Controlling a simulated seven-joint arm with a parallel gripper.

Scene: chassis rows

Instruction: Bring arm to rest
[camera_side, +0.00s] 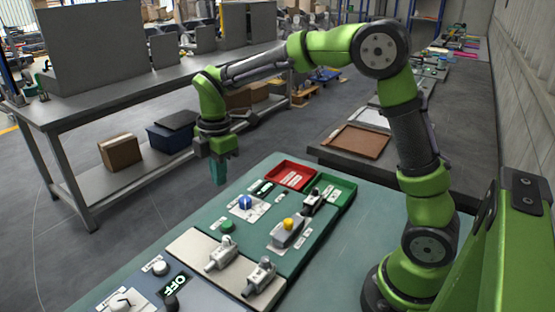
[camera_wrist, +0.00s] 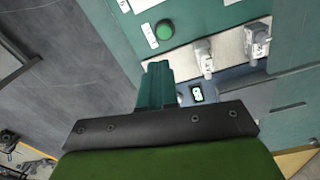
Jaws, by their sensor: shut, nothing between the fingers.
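My gripper (camera_side: 218,171) hangs at the end of my green arm, pointing down, near the far left edge of the teal work table (camera_side: 350,235). Its teal fingers are together with nothing between them. It is above and apart from the board with its switches and buttons. In the wrist view the shut fingers (camera_wrist: 157,86) show in front of the green button (camera_wrist: 165,30) and the two grey connectors (camera_wrist: 205,56). In the side view the green button (camera_side: 227,226) and the blue knob (camera_side: 245,202) stand to the right of and below the gripper.
A red tray (camera_side: 290,165) and a green tray (camera_side: 346,190) sit at the board's far end. A yellow-topped block (camera_side: 288,229) and an OFF display (camera_side: 175,285) are on the board. A grey workbench (camera_side: 90,112) stands at the left. Open floor lies between.

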